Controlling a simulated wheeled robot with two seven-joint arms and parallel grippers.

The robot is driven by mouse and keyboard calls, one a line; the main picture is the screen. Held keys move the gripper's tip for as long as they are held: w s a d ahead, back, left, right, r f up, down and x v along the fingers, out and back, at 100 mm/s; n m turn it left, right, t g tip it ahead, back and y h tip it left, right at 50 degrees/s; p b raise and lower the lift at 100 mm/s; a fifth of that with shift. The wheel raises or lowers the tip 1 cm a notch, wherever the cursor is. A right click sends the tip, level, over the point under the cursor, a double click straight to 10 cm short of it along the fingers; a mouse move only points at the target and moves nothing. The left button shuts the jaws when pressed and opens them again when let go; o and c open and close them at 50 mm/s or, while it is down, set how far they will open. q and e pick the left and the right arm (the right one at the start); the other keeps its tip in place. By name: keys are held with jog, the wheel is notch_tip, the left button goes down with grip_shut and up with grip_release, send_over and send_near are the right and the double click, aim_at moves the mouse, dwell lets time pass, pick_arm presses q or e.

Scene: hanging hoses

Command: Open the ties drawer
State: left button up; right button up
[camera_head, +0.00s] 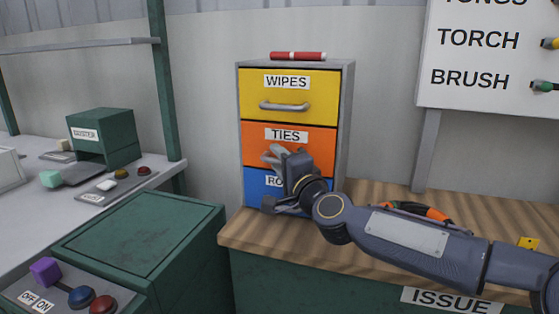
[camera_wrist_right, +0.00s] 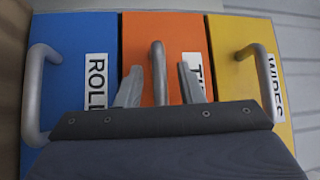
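The ties drawer (camera_head: 323,147) is the orange middle drawer of a grey cabinet, labelled TIES. Its front looks flush with the drawers above and below. My right gripper (camera_head: 277,160) is at this drawer's front and hides part of it. In the right wrist view, the grey bar handle (camera_wrist_right: 158,75) of the orange drawer (camera_wrist_right: 180,38) stands between the two fingers of my right gripper (camera_wrist_right: 160,85). The fingers are apart, with a visible gap on each side of the handle. My left gripper is in neither view.
The yellow WIPES drawer (camera_head: 322,99) is above and the blue drawer (camera_head: 256,185) below, each with a handle near my right gripper. A red tube (camera_head: 298,56) lies on the cabinet. An orange-and-black tool (camera_head: 425,211) lies on the wooden counter (camera_head: 375,192) behind my right arm.

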grip_shut()
jog(key=shift+s, duration=0.1)
jog(key=s+a, duration=0.2)
jog(key=s, duration=0.6)
jog(key=s+a+b, duration=0.1)
jog(key=s+a, duration=0.2)
jog(key=s, duration=0.4)
jog(key=shift+s, duration=0.35)
grip_release()
jog(key=shift+s, duration=0.1)
